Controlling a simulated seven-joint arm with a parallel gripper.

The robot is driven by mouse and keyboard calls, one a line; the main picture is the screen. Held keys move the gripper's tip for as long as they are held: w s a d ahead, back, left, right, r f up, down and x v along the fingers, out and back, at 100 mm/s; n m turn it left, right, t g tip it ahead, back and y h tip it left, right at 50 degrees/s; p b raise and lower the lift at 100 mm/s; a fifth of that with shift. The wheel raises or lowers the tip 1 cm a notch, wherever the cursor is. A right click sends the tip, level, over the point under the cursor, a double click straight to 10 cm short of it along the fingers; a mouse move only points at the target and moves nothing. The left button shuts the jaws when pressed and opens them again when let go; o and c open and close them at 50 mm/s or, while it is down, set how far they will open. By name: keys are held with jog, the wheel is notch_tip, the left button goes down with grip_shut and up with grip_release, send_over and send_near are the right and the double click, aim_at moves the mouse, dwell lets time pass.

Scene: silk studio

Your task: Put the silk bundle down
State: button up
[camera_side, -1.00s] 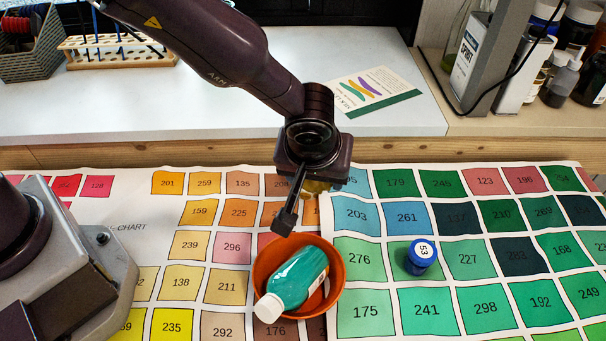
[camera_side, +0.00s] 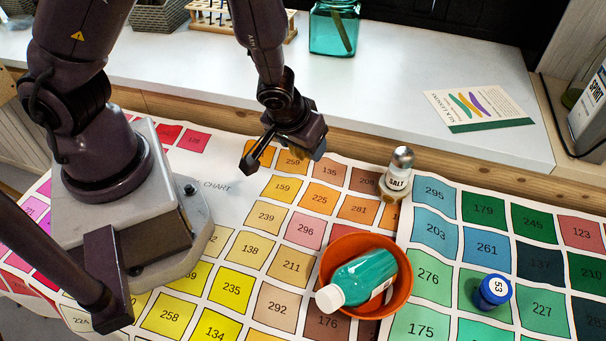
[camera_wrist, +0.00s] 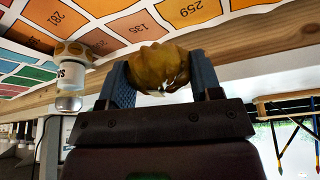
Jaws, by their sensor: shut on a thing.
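The silk bundle (camera_wrist: 158,72) is a yellow-brown, rounded, folded lump between the two blue-grey fingers in the wrist view. My gripper (camera_wrist: 162,80) is shut on it. In the side view my gripper (camera_side: 316,152) is near the back edge of the colour chart (camera_side: 215,165), by the orange square 259. Only a small golden patch of the bundle (camera_side: 319,151) shows there, and my gripper hides the rest. I cannot tell how high the bundle is above the chart.
A salt shaker (camera_side: 397,172) stands right of my gripper, and also shows in the wrist view (camera_wrist: 73,82). An orange bowl (camera_side: 398,300) holds a teal bottle (camera_side: 366,277) in front. A blue-capped jar (camera_side: 492,291) stands at right. A wooden ledge (camera_side: 360,148) runs behind the chart.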

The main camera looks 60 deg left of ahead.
aim_at(306, 176)
jog(key=shift+f, duration=3.6)
jog(key=shift+f, duration=0.1)
jog(key=o, duration=0.9)
